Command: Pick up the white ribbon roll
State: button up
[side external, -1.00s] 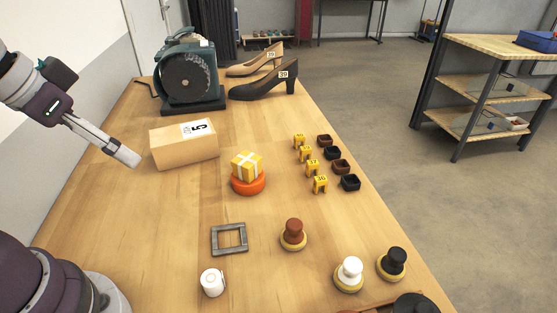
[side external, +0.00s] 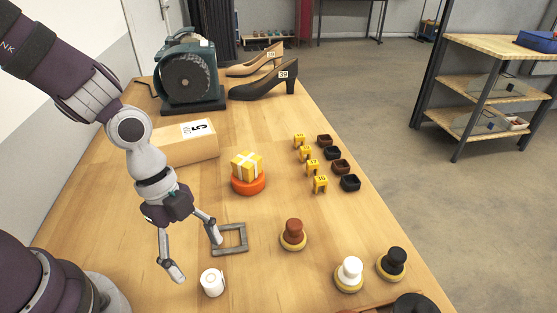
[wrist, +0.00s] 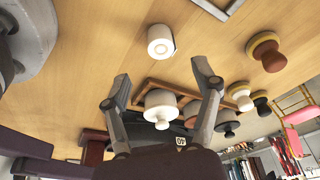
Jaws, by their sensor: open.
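The white ribbon roll (side external: 212,282) stands upright on the wooden table near the front left in the side external view. In the wrist view the roll (wrist: 161,41) shows at the upper middle, beyond the fingertips and clear of them. My gripper (side external: 196,255) is open and empty. It is above the table, just behind and a little left of the roll in the side view. The roll is not between the fingers. In the wrist view the two fingers of my gripper (wrist: 166,87) are spread wide apart.
A grey square frame (side external: 229,252) lies close behind the roll, near my right finger. Knobbed stamps in brown (side external: 293,234), white (side external: 349,273) and black (side external: 392,263) stand to the right.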

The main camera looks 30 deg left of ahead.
aim_at(210, 277)
jog(key=x, duration=0.6)
jog(key=shift+w+a+f, duration=0.1)
jog(key=shift+a+f, duration=0.05)
jog(key=shift+f, duration=0.05)
jog(key=shift+c, duration=0.3)
jog(key=c, duration=0.9)
